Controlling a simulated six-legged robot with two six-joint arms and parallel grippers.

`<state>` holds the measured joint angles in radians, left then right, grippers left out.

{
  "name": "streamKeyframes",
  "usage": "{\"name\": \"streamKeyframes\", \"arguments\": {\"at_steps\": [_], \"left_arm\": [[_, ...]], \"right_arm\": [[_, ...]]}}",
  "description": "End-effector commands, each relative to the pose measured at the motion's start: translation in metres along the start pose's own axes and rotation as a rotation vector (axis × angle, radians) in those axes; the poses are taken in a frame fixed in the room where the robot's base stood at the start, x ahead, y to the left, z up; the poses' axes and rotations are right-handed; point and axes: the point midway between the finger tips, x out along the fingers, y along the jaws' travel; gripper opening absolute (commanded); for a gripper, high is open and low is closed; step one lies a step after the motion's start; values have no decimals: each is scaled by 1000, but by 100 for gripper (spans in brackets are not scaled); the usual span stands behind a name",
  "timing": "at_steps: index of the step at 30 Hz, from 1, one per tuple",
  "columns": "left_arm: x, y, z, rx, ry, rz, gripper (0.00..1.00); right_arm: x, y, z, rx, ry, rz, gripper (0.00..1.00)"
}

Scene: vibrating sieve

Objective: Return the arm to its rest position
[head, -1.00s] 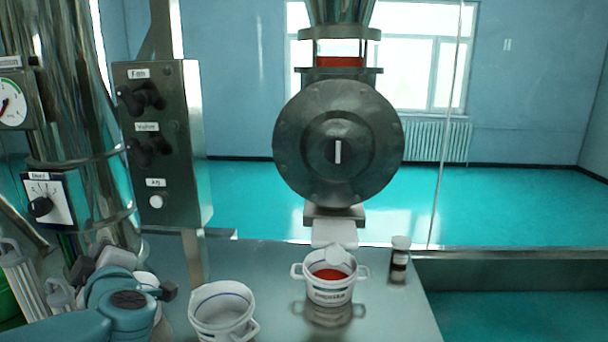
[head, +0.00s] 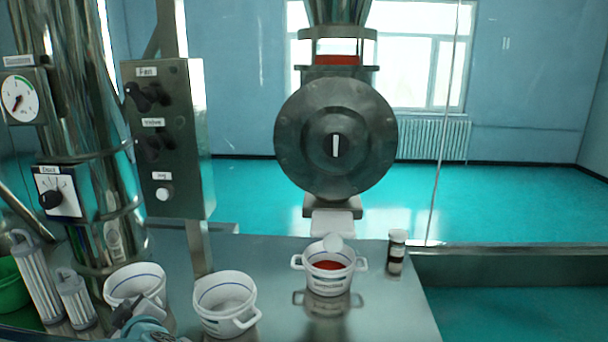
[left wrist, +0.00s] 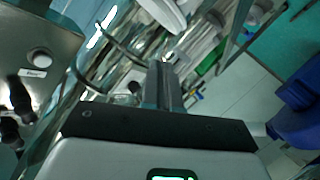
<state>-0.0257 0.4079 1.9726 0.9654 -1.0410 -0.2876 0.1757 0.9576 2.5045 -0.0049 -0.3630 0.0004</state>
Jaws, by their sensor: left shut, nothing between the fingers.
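My left arm shows at the bottom left of the head view. Its gripper (head: 127,308) is low, in front of the left white bucket (head: 120,287), and hides part of it. In the left wrist view the fingers (left wrist: 168,82) are together with nothing between them. My right gripper is in neither view.
A white bucket (head: 226,298) stands beside the left one. Another bucket (head: 327,284) with red contents stands under the round-faced valve (head: 335,140), near a small jar (head: 396,254). The control panel (head: 163,130) and steel column (head: 85,130) rise close behind. White filter cartridges (head: 38,280) stand left.

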Motion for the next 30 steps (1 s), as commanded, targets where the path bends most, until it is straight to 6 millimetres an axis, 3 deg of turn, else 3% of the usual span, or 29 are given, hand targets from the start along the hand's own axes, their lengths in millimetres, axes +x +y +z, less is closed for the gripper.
{"name": "streamKeyframes", "arguments": {"at_steps": [4, 8, 12, 16, 20, 24, 27, 30], "left_arm": [[8, -39, 79, 163, -145, -1, 0], [-6, -88, 171, 330, -365, 26, 0], [-52, -148, 263, 479, -661, 74, 0], [-119, -202, 327, 583, -966, 123, 0], [-192, -241, 360, 655, -1243, 180, 0], [-248, -259, 365, 706, -1449, 241, 0], [-265, -264, 365, 719, -1526, 254, 0], [-267, -266, 365, 707, -1541, 233, 0]], "right_arm": [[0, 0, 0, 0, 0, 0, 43], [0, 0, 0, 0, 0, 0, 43], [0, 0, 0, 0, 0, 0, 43], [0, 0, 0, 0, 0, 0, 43], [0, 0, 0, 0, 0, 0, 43], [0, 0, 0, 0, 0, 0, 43], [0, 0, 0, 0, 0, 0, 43], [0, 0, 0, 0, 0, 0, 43]]}}
